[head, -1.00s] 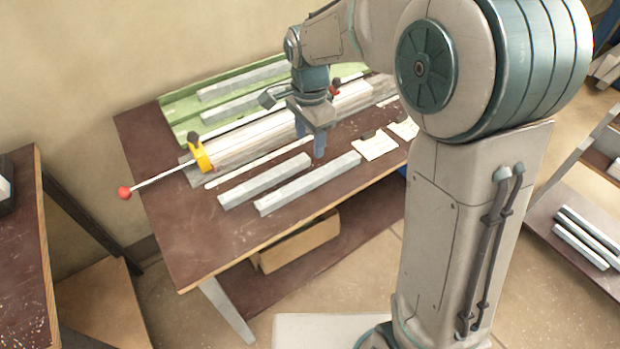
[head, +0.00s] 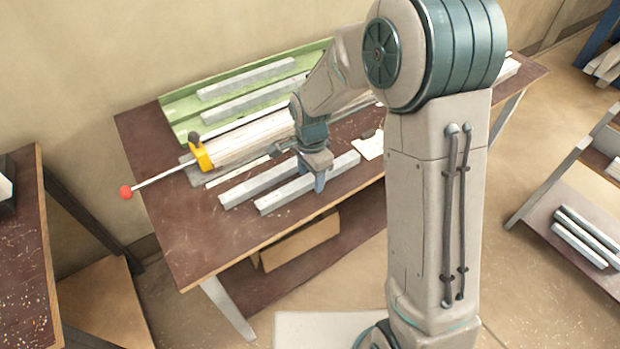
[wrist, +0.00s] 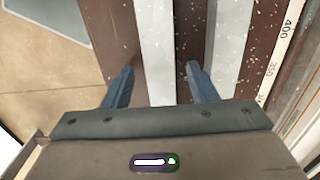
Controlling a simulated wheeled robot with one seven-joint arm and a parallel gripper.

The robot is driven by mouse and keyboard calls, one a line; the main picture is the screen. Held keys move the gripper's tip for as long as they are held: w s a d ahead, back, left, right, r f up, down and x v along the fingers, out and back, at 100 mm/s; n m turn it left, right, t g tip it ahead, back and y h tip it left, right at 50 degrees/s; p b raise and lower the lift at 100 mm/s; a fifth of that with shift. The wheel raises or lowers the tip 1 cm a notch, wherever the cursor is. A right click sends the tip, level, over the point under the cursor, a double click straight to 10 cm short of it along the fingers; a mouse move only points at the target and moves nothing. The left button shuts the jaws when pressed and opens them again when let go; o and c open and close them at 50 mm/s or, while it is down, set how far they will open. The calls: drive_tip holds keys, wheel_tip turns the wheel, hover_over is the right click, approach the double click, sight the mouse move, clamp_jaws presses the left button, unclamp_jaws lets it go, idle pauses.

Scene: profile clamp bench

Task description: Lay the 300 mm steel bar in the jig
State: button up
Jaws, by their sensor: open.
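Two grey steel bars lie side by side on the brown bench, a front one (head: 283,197) and one behind it (head: 245,188); which is the 300 mm bar I cannot tell. My gripper (head: 319,183) is open and empty, pointing down over the front bar. In the wrist view the front bar (wrist: 154,40) lies between my spread fingers (wrist: 160,80), and the other bar (wrist: 230,40) lies to the right, outside them. The jig (head: 240,142) lies behind the bars, with a yellow clamp (head: 202,156) and a red-knobbed rod (head: 126,192) at its left end. My arm hides its right part.
A white ruler (wrist: 288,45) marked 350 and 400 runs between bars and jig. A green tray (head: 180,110) at the back holds more bars. A white card (head: 369,146) lies right of the bars. The bench's front left (head: 200,235) is clear.

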clamp_jaws()
drive_tip(key=shift+r, duration=0.15)
